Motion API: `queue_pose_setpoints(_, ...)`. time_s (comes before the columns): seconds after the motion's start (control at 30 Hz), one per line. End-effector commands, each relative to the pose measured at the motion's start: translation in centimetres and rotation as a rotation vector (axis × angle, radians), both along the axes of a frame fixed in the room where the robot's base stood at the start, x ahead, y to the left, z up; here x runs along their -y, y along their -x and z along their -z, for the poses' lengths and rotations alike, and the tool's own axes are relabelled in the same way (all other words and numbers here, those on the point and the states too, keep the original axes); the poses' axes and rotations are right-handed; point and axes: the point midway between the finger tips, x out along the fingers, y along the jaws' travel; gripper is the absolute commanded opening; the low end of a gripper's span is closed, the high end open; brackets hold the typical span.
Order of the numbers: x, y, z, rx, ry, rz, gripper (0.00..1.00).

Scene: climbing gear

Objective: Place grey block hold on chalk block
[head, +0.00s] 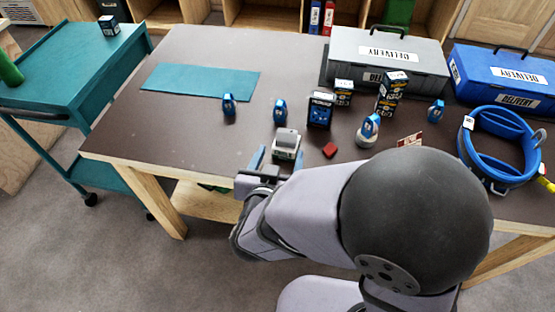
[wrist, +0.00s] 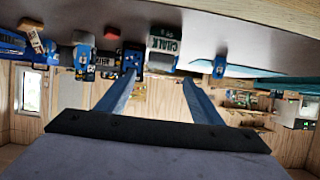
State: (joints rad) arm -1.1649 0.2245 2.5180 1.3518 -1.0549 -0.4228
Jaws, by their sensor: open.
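The chalk block (head: 285,153), a whitish box, stands near the table's front edge in the head view. The grey block hold (head: 287,136) rests on top of it. The wrist view is upside down; there the chalk block (wrist: 163,44) shows its green CHALK label, with the grey hold (wrist: 160,62) against its top face. My gripper (head: 276,159) is open and empty at the front edge, just in front of the chalk block. In the wrist view its two fingers (wrist: 161,72) are spread on either side of the hold, apparently apart from it.
A red piece (head: 330,150) lies right of the chalk block. Several blue carabiners, a dark blue box (head: 320,110) and small cartons (head: 388,94) stand behind. A grey case (head: 420,68), a blue case (head: 500,80) and a blue harness ring (head: 500,150) fill the right. The table's left is mostly clear.

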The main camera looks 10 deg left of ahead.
Motion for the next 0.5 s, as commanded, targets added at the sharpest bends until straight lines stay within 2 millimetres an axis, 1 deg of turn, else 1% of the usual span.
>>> queue_pose_setpoints(0.03, -0.2, 0.6, -0.4, 0.001, -0.002, -0.004, 0.60)
queue_pose_setpoints(0.1, -0.1, 1.3, -0.6, 0.001, -0.002, -0.004, 0.60)
queue_pose_setpoints(0.2, -0.1, 1.9, -0.9, 0.001, -0.001, -0.002, 0.60)
queue_pose_setpoints(0.5, 0.0, 2.4, -1.0, 0.000, 0.000, 0.000, 0.60)
